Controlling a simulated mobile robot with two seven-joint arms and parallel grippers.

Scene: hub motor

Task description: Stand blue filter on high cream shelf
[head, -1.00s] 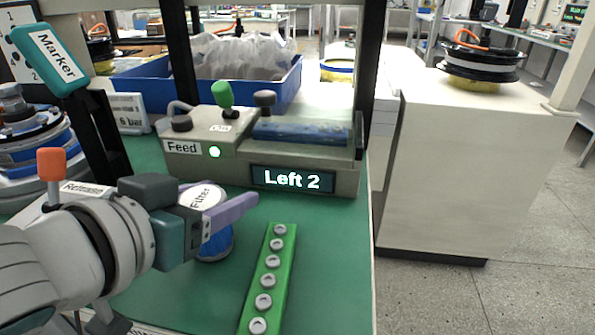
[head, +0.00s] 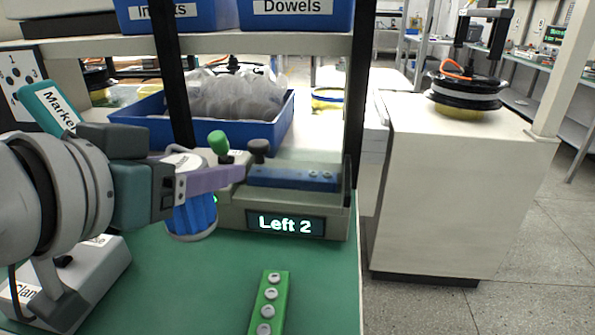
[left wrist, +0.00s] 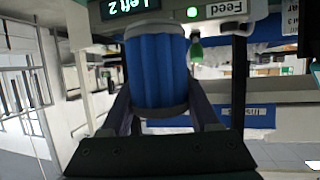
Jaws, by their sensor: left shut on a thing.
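The blue filter (head: 190,216) is a ribbed blue cylinder with a pale top and a grey bottom rim. My left gripper (head: 205,182) is shut on it and holds it upright, in front of the feed machine; its fingers hide part of the top. In the left wrist view the filter (left wrist: 158,75) sits between the two fingers (left wrist: 165,110). The high cream shelf (head: 290,44) crosses the top of the head view, above and behind the filter. My right gripper is not in view.
Blue bins labelled Dowels (head: 297,14) and another bin (head: 165,14) stand on the shelf. Black posts (head: 357,110) hold it up. A feed machine (head: 330,205) reading "Left 2" and a green strip (head: 270,295) are on the green bench (head: 200,290).

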